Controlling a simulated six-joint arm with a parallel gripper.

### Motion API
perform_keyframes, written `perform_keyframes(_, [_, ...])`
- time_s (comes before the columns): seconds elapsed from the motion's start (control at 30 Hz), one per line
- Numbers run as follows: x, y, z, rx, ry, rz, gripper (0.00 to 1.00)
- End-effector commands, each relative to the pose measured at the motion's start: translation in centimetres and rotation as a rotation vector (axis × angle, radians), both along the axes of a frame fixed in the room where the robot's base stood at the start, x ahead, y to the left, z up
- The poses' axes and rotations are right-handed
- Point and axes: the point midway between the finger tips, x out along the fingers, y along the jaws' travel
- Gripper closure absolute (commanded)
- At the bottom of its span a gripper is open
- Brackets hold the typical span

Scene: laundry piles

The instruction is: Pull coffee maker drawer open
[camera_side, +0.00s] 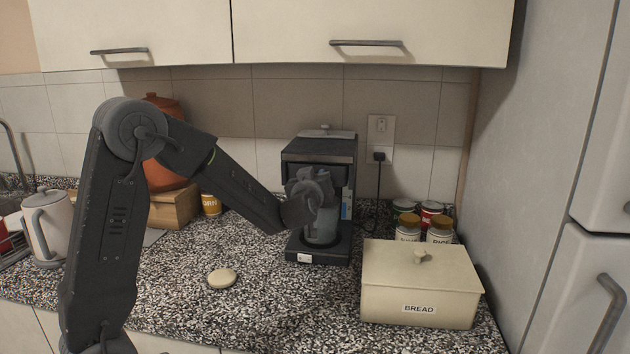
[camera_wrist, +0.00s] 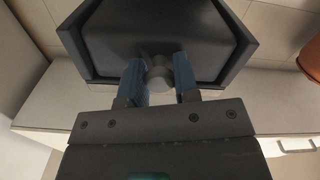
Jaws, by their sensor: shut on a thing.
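The dark coffee maker (camera_side: 325,150) stands upright on the counter against the tiled wall, with a glass carafe (camera_side: 322,230) on its base. My gripper (camera_wrist: 159,70) is at the machine's front, above the carafe in the side view. In the wrist view its two bluish fingers are shut on a grey round knob (camera_wrist: 158,73) on a dark front panel (camera_wrist: 155,35), which I take to be the drawer. In the side view my wrist hides the knob and much of the front, so I cannot tell whether the drawer stands out at all.
A cream bread box (camera_side: 420,285) stands right of the coffee maker, with several jars (camera_side: 439,231) behind it. A plug and cord (camera_side: 379,157) hang beside the machine. A round beige lid (camera_side: 222,278) lies on the counter. Open counter lies in front of the machine.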

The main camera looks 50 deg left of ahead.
Motion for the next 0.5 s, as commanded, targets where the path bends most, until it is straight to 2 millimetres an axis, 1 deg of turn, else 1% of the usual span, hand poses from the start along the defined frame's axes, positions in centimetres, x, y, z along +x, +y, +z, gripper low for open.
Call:
perform_keyframes(0.03, [0.0,0.0,0.0,0.0,0.0,0.0,0.96])
perform_keyframes(0.1, [0.0,0.0,0.0,0.0,0.0,0.0,1.0])
perform_keyframes(0.33, [-0.2,-0.3,0.0,0.0,0.0,-0.001,1.0])
perform_keyframes(0.43, [-1.3,-1.5,0.1,-0.001,0.0,-0.004,1.0])
perform_keyframes(0.5, [-2.5,-2.8,0.1,-0.001,0.0,-0.006,1.0])
